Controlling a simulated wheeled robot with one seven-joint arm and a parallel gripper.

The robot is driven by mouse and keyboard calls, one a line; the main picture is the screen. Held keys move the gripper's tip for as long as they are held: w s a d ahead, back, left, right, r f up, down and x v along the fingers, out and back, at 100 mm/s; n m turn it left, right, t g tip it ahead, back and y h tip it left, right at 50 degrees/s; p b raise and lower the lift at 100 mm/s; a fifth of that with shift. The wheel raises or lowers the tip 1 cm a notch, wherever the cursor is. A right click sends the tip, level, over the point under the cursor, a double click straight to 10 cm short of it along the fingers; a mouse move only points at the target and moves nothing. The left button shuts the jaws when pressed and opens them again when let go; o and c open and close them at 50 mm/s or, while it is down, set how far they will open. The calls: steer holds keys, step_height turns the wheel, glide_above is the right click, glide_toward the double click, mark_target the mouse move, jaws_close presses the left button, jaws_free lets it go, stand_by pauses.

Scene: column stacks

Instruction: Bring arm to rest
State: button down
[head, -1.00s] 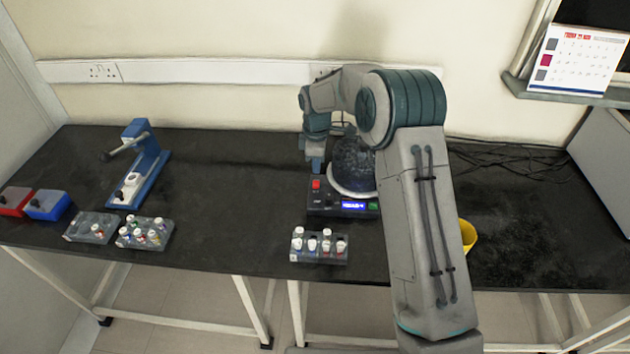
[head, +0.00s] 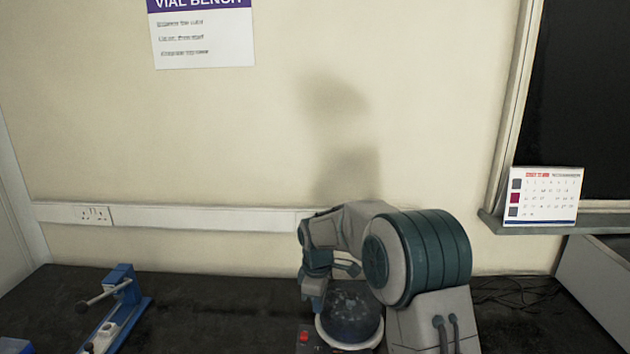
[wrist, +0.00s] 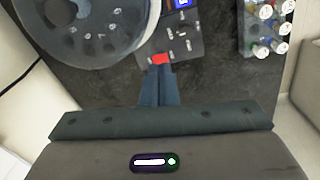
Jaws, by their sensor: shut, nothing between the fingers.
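My gripper (head: 314,304) points down in front of my raised forearm in the head view, above the left edge of the centrifuge. The centrifuge has a dark round bowl (head: 350,312) with a pale rim and a red button. In the wrist view my gripper's fingers (wrist: 159,70) are shut together and empty. Their tips appear close to the centrifuge's red button (wrist: 161,58), but I cannot tell whether they touch it. The round rotor (wrist: 85,28) shows at the upper left there. My arm hides part of the bench to the right.
A blue lever device (head: 118,305) stands at the left of the black bench (head: 220,310). A rack of capped vials (wrist: 265,28) is at the upper right in the wrist view. A calendar (head: 544,197) stands on the ledge at right. The bench between the lever device and centrifuge looks clear.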

steer(key=s+d+r+m+t, duration=0.1)
steer(key=s+d+r+m, duration=0.35)
steer(key=s, duration=0.25)
steer(key=s+d+r+m, duration=0.3)
steer(key=s+d+r, duration=0.2)
steer(key=s+r, duration=0.15)
steer(key=s+d+m, duration=0.2)
steer(key=s+m, duration=0.2)
steer(key=s, duration=0.5)
steer(key=s+d+m+t, duration=0.1)
steer(key=s+d+m, duration=0.2)
steer(key=s, duration=0.6)
steer(key=shift+f+m, duration=0.25)
steer(key=shift+m, duration=0.1)
